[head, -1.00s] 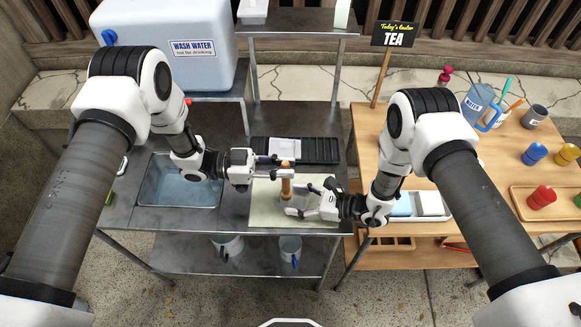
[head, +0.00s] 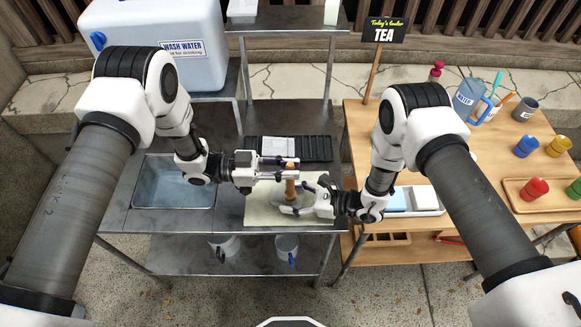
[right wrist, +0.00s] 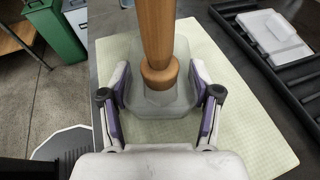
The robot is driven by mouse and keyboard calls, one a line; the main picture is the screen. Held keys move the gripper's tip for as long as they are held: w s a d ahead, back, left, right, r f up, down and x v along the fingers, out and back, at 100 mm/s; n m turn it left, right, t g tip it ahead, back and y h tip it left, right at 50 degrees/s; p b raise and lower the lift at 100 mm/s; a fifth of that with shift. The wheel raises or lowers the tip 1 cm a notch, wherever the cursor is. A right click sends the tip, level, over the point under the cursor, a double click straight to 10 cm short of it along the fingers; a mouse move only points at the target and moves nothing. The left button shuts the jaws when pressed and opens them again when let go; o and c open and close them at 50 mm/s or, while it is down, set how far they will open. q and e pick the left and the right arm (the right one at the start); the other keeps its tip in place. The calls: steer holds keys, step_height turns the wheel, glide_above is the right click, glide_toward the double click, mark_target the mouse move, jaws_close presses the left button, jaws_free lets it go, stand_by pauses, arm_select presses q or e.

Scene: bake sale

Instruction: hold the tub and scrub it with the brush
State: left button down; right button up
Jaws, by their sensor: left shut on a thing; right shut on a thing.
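My left gripper (head: 291,168) is shut on the wooden handle of the brush (head: 290,189), near its top. The brush stands roughly upright, and its handle fills the top middle of the right wrist view (right wrist: 157,40). My right gripper (head: 298,198) is shut on the clear tub (head: 283,209), one finger on each side of it. In the right wrist view the translucent tub (right wrist: 178,102) is between the purple-padded fingers, with the lower end of the brush over or in it. The brush's bristles cannot be made out. The tub is over the pale mat (head: 262,217); contact with the mat is unclear.
A sink (head: 172,185) with water is at the left of the metal counter. A black drying rack (head: 318,148) holding a pale item is behind the mat.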

arm_select(q)
step_height(320, 180, up, 9)
steer(key=a, duration=0.1)
stand_by(0.9)
steer(key=shift+w, duration=0.15)
arm_select(e)
steer(key=o, duration=0.9)
steer(key=shift+o, duration=0.2)
steer(key=v, duration=1.2)
